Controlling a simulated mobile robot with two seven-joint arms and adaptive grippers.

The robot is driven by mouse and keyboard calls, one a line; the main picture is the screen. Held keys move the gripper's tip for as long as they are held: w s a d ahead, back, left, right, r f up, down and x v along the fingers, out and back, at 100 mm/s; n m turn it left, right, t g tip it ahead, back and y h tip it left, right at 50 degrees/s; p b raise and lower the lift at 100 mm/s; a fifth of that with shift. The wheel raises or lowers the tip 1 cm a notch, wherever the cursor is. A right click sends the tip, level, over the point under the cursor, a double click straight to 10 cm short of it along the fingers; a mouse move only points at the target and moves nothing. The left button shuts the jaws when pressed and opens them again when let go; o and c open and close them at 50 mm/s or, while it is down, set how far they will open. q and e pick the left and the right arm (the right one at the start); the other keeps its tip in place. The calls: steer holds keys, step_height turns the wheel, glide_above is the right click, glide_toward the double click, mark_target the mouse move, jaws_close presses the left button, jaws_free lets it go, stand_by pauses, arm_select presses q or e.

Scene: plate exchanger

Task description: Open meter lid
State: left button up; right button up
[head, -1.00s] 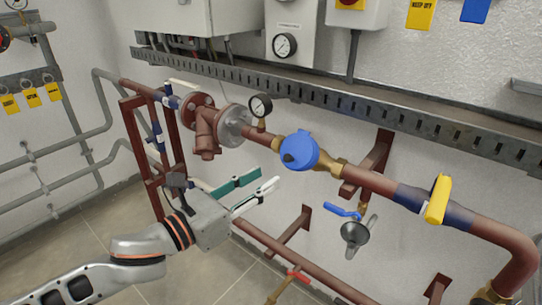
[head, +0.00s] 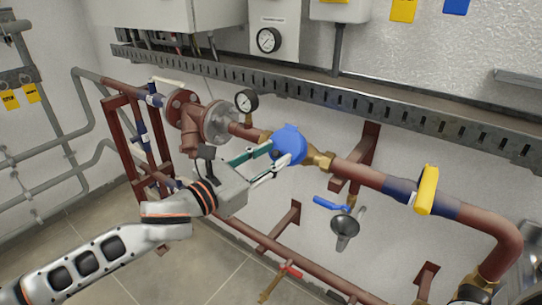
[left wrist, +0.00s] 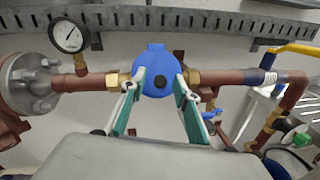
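The water meter with its blue round lid (head: 290,143) sits on the red-brown pipe between brass fittings, and the lid looks closed. In the left wrist view the blue lid (left wrist: 154,72) is straight ahead, with a small hinge tab at its top and a dark knob near its centre. My left gripper (head: 273,161) is at the lid's lower left side. In the left wrist view its two green-padded fingers (left wrist: 158,78) are apart, one at each side of the lid's lower part. I cannot tell whether they touch it. My right gripper is not in view.
A pressure gauge (head: 246,101) stands on the pipe left of the meter. A yellow valve handle (head: 426,190) is to the right, and a blue-handled valve (head: 331,203) hangs below. A slotted metal tray (head: 330,86) runs along the wall above.

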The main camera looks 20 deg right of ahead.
arm_select(q)
jaws_close()
steer(key=shift+r, duration=0.15)
steer(key=shift+r+p, duration=0.35)
steer(key=shift+p, duration=0.1)
